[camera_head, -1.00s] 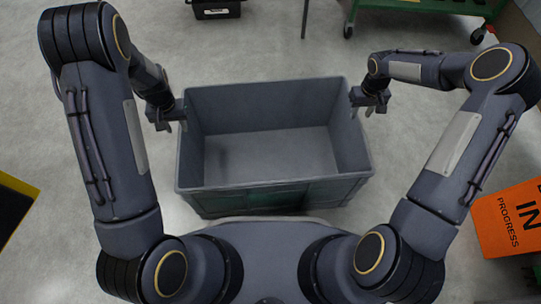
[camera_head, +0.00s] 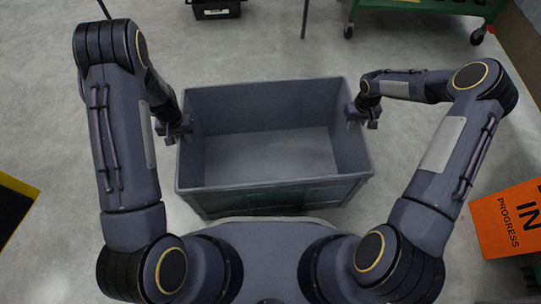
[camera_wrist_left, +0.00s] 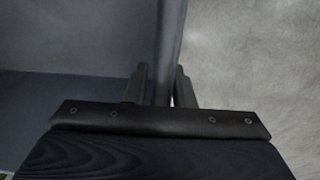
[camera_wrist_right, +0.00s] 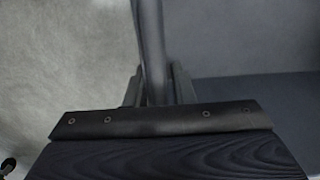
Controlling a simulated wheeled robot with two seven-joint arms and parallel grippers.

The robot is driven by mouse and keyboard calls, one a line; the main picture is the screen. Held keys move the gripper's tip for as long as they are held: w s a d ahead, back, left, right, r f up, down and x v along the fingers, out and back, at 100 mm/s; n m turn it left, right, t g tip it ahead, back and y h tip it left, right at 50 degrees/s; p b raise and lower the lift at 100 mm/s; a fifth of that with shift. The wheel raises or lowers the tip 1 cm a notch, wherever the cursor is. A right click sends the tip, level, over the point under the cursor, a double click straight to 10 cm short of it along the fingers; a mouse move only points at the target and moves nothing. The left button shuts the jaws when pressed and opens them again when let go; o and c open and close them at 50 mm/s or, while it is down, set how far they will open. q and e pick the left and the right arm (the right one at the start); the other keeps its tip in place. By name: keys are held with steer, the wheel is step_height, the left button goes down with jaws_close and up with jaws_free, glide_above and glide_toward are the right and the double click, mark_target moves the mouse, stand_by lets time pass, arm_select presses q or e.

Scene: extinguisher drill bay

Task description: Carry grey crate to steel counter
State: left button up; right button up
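The grey crate (camera_head: 275,188) stands upright and empty on the floor right in front of my base. My left gripper (camera_head: 184,125) is at the crate's left wall. In the left wrist view, its open fingers (camera_wrist_left: 162,85) straddle the wall (camera_wrist_left: 170,35), with a narrow gap visible. My right gripper (camera_head: 358,112) is at the right wall. In the right wrist view, its open fingers (camera_wrist_right: 157,86) sit on both sides of the wall (camera_wrist_right: 150,40), with slight gaps. No steel counter can be made out in these views.
A green wheeled cart (camera_head: 430,6) stands at the back right. A black box (camera_head: 216,9) is at the back. An orange sign (camera_head: 508,220) stands at the right, and a black and yellow item (camera_head: 14,215) lies at the left edge.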

arm_select(q)
jaws_close()
arm_select(e)
jaws_close()
stand_by(0.8)
arm_select(q)
steer(key=shift+r, duration=0.25)
arm_select(e)
steer(key=shift+w+r, duration=0.1)
steer(key=shift+r, duration=0.15)
